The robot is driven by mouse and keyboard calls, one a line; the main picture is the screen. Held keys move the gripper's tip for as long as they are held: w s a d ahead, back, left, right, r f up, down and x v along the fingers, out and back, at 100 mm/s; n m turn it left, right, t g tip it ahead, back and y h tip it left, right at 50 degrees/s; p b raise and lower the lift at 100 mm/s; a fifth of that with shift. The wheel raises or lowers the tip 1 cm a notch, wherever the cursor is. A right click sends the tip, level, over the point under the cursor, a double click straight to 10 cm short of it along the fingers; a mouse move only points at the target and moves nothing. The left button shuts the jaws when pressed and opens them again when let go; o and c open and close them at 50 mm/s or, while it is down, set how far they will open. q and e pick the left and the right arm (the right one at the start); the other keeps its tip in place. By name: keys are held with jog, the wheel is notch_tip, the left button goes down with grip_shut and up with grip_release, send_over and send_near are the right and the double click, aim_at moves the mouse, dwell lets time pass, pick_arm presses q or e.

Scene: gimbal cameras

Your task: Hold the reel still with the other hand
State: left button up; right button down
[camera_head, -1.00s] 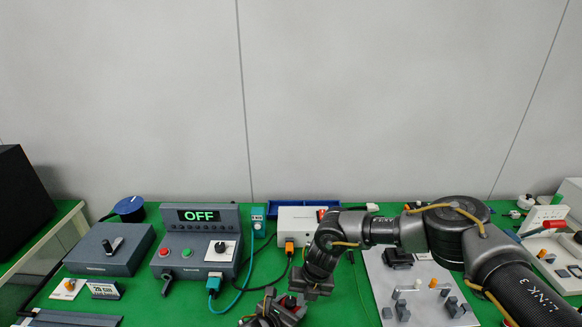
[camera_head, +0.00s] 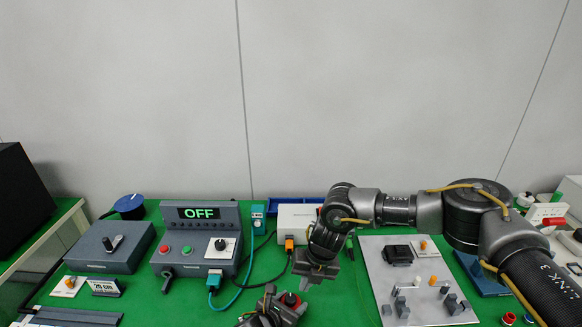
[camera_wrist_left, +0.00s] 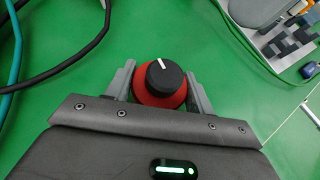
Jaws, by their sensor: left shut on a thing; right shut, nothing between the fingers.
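My left gripper (camera_wrist_left: 160,88) is shut on a red round piece (camera_wrist_left: 146,94) with a black knob (camera_wrist_left: 164,77) bearing a white pointer line. A finger stands on each side of it, above the green bench. In the head view my left gripper (camera_head: 278,306) is low at the bottom centre, partly cut off, with a bit of red showing. My right gripper (camera_head: 314,277) is shut and empty, just above and right of the left one, apart from the red piece. I cannot tell for sure which thing is the reel; a blue round drum (camera_head: 129,204) stands at the back left.
A control box (camera_head: 197,252) reading OFF and a dark box with a lever (camera_head: 110,247) stand left. A grey board with small fittings (camera_head: 374,262) lies right of my grippers. Dark and teal cables (camera_head: 243,285) run over the bench left of them.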

dwell(0.3)
pick_arm(q)
jog(key=o, duration=1.1)
jog(key=shift+c, duration=0.2)
